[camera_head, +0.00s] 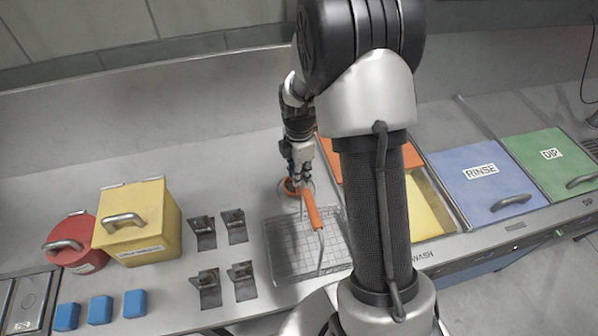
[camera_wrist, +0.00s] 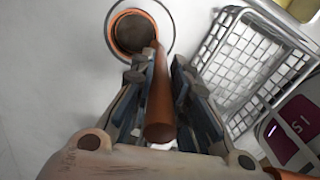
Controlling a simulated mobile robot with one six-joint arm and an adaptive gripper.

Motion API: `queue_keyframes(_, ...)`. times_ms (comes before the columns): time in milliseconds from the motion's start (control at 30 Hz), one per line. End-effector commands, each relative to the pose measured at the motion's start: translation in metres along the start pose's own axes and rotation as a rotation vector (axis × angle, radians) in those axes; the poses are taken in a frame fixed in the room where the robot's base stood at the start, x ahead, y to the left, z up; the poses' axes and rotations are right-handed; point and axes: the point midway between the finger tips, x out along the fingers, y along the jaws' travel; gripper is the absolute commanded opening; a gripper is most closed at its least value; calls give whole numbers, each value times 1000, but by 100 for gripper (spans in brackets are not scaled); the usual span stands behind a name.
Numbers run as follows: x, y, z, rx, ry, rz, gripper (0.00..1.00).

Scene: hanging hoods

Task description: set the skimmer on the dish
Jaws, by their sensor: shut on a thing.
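My gripper (camera_head: 302,178) is shut on the orange handle of the skimmer (camera_head: 312,212). In the wrist view the handle (camera_wrist: 160,100) runs between the fingers of my gripper (camera_wrist: 160,70) toward a thin wire ring. A round orange-rimmed dish (camera_head: 289,187) with a brown inside stands on the steel counter. In the wrist view the dish (camera_wrist: 113,38) appears within the wire ring. The ring is around or over the dish in the picture; I cannot tell whether they touch. Part of the skimmer is hidden by the fingers.
A wire basket (camera_head: 290,262) lies just in front of the dish and also shows in the wrist view (camera_wrist: 222,50). A yellow box (camera_head: 150,225), a red pot (camera_head: 72,240) and several blue blocks (camera_head: 100,309) stand left. Blue RINSE (camera_head: 480,200) and green DIP (camera_head: 550,172) lids are right.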

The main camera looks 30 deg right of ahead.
Motion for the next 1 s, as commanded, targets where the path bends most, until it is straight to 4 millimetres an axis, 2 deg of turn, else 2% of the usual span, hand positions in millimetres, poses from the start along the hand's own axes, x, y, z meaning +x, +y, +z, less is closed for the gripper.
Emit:
queue_keyframes(33, 3, 0, 0, 0, 0, 0, 0)
queue_keyframes(67, 2, 0, 0, 0, 0, -1, 18)
queue_keyframes(333, 2, 0, 0, 0, 0, -1, 36)
queue_keyframes(667, 1, 0, 0, 0, 0, -1, 36)
queue_keyframes(767, -4, 0, 0, 0, 0, 0, 36)
queue_keyframes(867, -18, 1, 0, 0, -1, 4, 36)
queue_keyframes(1000, -48, 1, 0, 0, -1, 5, 36)
